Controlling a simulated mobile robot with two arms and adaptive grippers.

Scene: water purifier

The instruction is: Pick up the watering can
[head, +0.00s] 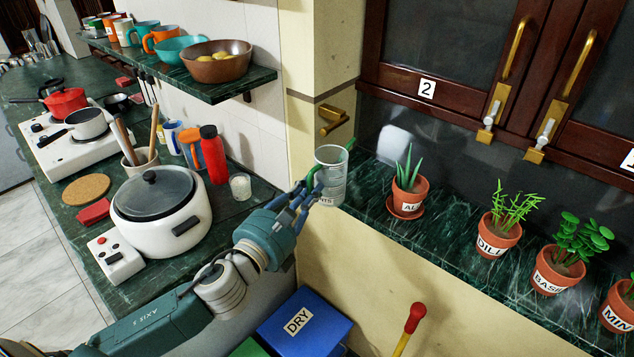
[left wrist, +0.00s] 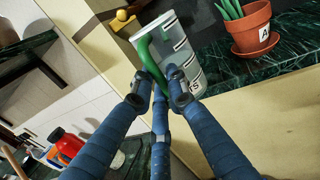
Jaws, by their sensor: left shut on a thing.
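The watering can (head: 332,172) is a clear, greyish cup with dark marks and a green handle, at the left end of the dark green marble ledge in the head view. It also shows in the left wrist view (left wrist: 186,58), upper middle, with its green handle toward me. My left gripper (head: 308,193) comes from the left and is shut on the handle. In the left wrist view its blue fingers (left wrist: 160,82) close around the green handle. I cannot tell whether the can's base touches the ledge. My right gripper is in neither view.
Potted plants stand along the marble ledge (head: 450,230), the aloe pot (head: 408,198) nearest the can. A brass tap-like fixture (head: 332,120) is on the wall behind. A blue box (head: 305,325) sits below. The left counter holds a white cooker (head: 162,215) and red bottle (head: 213,155).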

